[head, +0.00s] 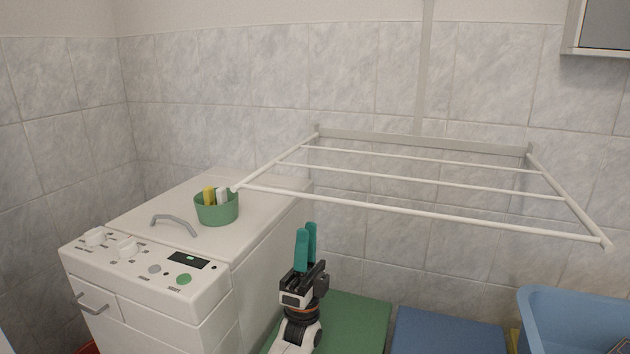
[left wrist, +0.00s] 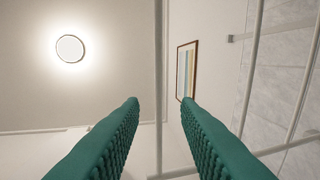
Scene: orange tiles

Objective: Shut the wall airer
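The white wall airer (head: 415,217) is folded out from the tiled wall, about level, with several rods between two side arms. Its back rail (head: 420,141) is against the wall. My left gripper (head: 306,238) points up below the front rod, nearer its left end, with teal fingers. In the left wrist view the fingers (left wrist: 160,104) are apart with nothing held between them. A pale airer rod (left wrist: 158,60) shows beyond the gap, not touching the fingers as far as I can see. My right gripper is not in view.
A white washing machine (head: 272,207) stands at the left, with a green pot (head: 217,209) on top near the airer's left front corner. A green lid (head: 350,325), a blue lid (head: 445,335) and a blue tub (head: 575,320) are below. A cabinet (head: 600,30) hangs upper right.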

